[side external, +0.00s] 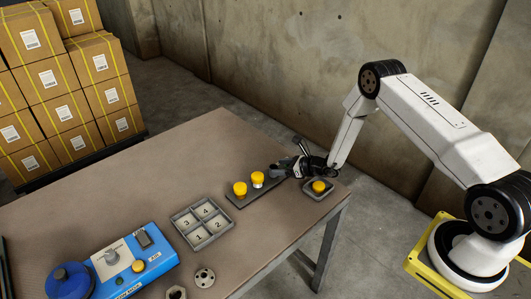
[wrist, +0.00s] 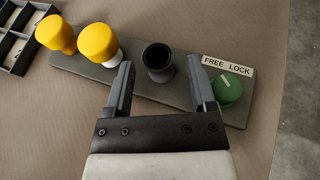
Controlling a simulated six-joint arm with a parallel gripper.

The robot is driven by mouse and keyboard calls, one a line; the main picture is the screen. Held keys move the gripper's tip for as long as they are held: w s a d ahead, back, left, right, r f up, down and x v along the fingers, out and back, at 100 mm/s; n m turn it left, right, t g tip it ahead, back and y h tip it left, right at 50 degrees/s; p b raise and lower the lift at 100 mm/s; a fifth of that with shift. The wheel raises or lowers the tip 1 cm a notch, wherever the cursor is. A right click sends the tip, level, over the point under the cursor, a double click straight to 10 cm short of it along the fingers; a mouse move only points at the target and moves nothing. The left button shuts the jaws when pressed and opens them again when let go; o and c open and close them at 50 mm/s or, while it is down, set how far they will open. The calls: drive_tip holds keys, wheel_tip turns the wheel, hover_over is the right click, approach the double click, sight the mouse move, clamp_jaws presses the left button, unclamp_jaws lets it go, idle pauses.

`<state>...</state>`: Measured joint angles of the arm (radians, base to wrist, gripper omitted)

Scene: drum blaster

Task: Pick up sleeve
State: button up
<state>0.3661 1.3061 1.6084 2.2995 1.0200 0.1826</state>
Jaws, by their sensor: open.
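A black hollow cylinder, which looks like the sleeve (wrist: 158,60), stands upright on a dark grey bar (wrist: 85,75) in the wrist view. My gripper (wrist: 160,70) is open, with one finger on each side of the sleeve; its fingers appear apart from it, though I cannot tell their height relative to it. In the side view my gripper (side external: 279,171) is low over the right end of the bar (side external: 245,195). There the sleeve is hidden or too small to make out.
Two yellow-capped pieces (wrist: 100,42) stand on the bar left of the sleeve. A green knob (wrist: 228,88) by a FREE LOCK label is close to my right finger. A small tray (side external: 310,193) with a yellow piece, a numbered tray (side external: 190,238) and a blue box (side external: 130,268) share the table.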

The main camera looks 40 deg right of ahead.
sight(271, 167)
drive_tip(key=shift+x, duration=2.6)
drive_tip(key=shift+d+f, duration=0.1)
drive_tip(key=shift+d, duration=0.1)
clamp_jaws()
